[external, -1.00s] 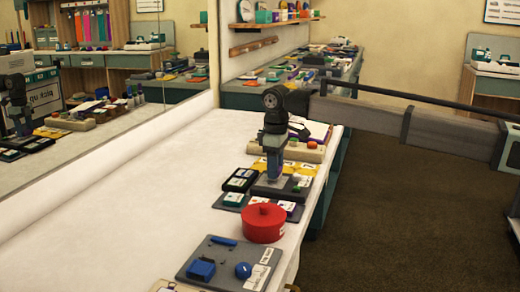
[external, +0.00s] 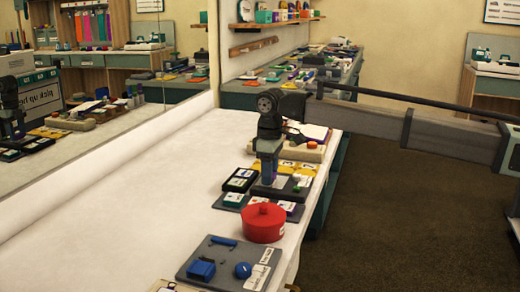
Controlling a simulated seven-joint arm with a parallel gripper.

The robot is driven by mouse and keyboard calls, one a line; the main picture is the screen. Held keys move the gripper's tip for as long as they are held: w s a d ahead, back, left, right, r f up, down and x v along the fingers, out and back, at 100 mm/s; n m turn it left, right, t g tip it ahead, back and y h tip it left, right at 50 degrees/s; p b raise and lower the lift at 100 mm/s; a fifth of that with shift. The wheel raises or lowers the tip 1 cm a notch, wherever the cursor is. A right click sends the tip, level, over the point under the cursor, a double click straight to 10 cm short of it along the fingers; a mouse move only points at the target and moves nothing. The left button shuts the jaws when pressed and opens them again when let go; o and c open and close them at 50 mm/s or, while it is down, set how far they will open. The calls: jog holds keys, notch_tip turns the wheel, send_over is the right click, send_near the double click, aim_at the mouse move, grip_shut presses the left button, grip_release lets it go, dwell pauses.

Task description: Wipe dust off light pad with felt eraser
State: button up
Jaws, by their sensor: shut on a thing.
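My gripper (external: 268,182) points down over the near edge of a dark flat slab (external: 290,190) on the white table. No dust can be made out at this size. Whether the held thing touches the slab is unclear.
A red lidded pot (external: 264,223) stands in front. A grey board (external: 228,264) with blue parts is nearer. Dark trays (external: 240,180) lie left, yellow cards (external: 297,167) and a beige block (external: 300,150) behind. The table's left side (external: 130,200) is clear, beside a mirror.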

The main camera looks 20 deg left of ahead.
jog(key=shift+w, duration=3.15)
jog(key=shift+s, duration=4.3)
notch_tip(320, 180, up, 8)
jog(key=shift+w, duration=0.1)
